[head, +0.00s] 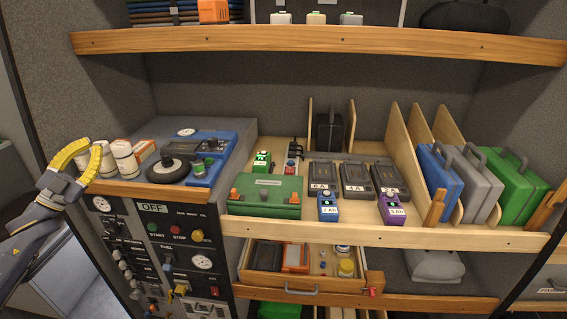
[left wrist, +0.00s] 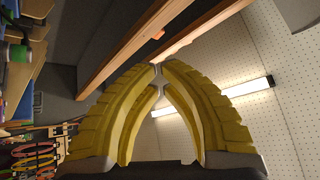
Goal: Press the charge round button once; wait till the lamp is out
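My left gripper (head: 93,148) is at the left, in front of the machine cabinet's upper left corner, with yellow fingers. In the left wrist view its fingers (left wrist: 159,72) bow inward and their tips come together with nothing held between them. The black control panel (head: 130,245) on the cabinet front carries a green start button (head: 153,228), a red stop button (head: 175,230), a yellow knob (head: 197,236) and an OFF display (head: 152,208). No label reading charge is legible, so I cannot tell which button is the charge one or which lamp goes with it. My right gripper is out of view.
White canisters (head: 124,158) and a blue device (head: 210,160) stand on the cabinet top. A green battery (head: 265,197) and several chargers (head: 357,179) stand on the shelf. Coloured cases (head: 440,180) stand at right. An open drawer (head: 305,284) juts out below. An upper shelf (head: 320,42) overhangs.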

